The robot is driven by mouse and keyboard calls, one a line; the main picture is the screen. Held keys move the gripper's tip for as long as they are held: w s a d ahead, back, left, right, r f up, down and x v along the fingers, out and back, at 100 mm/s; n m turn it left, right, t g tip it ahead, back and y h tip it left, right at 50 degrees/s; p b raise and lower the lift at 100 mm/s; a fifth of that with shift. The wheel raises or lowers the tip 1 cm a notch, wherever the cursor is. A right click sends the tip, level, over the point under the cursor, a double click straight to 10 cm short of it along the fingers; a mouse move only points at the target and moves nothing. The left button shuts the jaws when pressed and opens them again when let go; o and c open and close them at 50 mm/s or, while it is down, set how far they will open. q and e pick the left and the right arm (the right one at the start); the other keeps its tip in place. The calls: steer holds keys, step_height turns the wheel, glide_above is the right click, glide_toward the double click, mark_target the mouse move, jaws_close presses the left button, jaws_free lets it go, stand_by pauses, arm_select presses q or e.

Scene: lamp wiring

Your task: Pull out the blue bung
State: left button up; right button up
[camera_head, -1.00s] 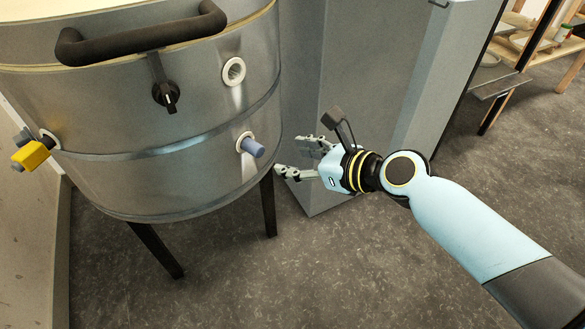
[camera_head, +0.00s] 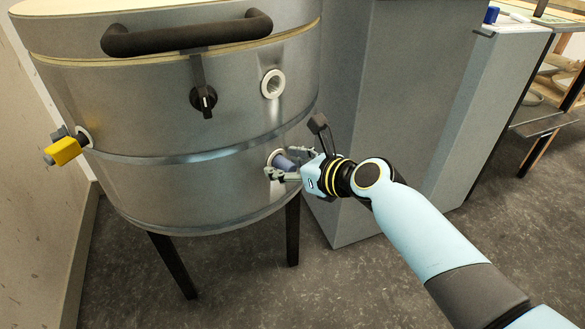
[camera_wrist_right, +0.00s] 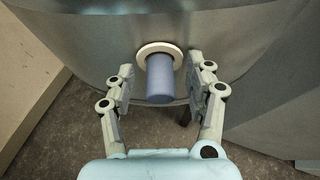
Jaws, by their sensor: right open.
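The blue bung (camera_head: 286,162) sticks out of a white-ringed port low on the right side of the metal drum (camera_head: 190,190). In the right wrist view the blue bung (camera_wrist_right: 160,80) points toward my gripper, its base inside the pale ring (camera_wrist_right: 161,50). My right gripper (camera_head: 285,164) is open at the bung. In the right wrist view the fingers of my right gripper (camera_wrist_right: 160,82) stand on either side of the bung, with a gap on each side. My left gripper is not in view.
A second white-ringed port (camera_head: 272,84), open, sits above the bung. A black knob (camera_head: 204,100) and a yellow-handled fitting (camera_head: 64,150) are on the drum. A grey cabinet (camera_head: 385,110) stands close on the right. The drum stands on dark legs (camera_head: 172,264).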

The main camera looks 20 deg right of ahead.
steer(key=shift+c, duration=0.4)
jaws_close()
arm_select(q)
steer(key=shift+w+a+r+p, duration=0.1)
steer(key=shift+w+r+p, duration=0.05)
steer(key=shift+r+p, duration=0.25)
arm_select(e)
steer(key=shift+s+d, duration=0.25)
steer(key=shift+s, duration=0.3)
steer(key=shift+s, duration=0.1)
arm_select(q)
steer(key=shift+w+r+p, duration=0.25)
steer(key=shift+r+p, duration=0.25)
steer(key=shift+p, duration=0.05)
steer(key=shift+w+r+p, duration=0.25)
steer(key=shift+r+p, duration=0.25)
arm_select(e)
steer(key=s+d, duration=0.4)
steer(key=s, duration=0.4)
steer(key=shift+s, duration=0.4)
